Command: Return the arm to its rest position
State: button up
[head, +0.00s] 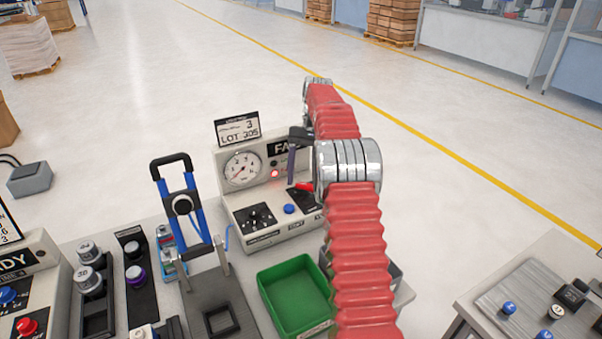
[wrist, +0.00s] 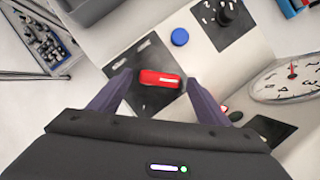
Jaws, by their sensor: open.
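My arm reaches out over the workbench toward the grey control box (head: 285,235). In the head view, my gripper (head: 292,165) shows as a dark finger beside my arm's silver joint, in front of the box. In the wrist view, my gripper (wrist: 158,78) is open, with its two purple-grey fingers apart. A red switch handle (wrist: 160,79) on a black plate appears between the fingertips. I see no contact, but cannot tell the exact gap. The red handle also shows in the head view (head: 304,187), partly hidden by my arm.
The box carries a gauge (head: 243,168), a black knob (head: 256,217) and a blue button (head: 289,209). A blue-handled press (head: 188,205) stands left. A green tray (head: 293,292) lies in front, beside a grey bin (head: 395,270) partly behind my arm.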

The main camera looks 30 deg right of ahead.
jog(key=shift+s+a+r, duration=0.15)
jog(key=shift+r, duration=0.25)
jog(key=s+a+r+n+t+h, duration=0.35)
jog(key=s+a+r, duration=0.75)
jog(key=a+r, duration=0.4)
jog(key=s+a+f+n+t, duration=0.2)
jog(key=s+a, duration=0.3)
jog(key=s, duration=0.5)
jog(key=s+a+f+n+t, duration=0.3)
jog(key=s+a, duration=0.3)
jog(key=s, duration=0.4)
jog(key=shift+s+a+f+n, duration=0.2)
jog(key=shift+f+n, duration=0.25)
jog(key=shift+f, duration=0.2)
jog(key=shift+d, duration=0.1)
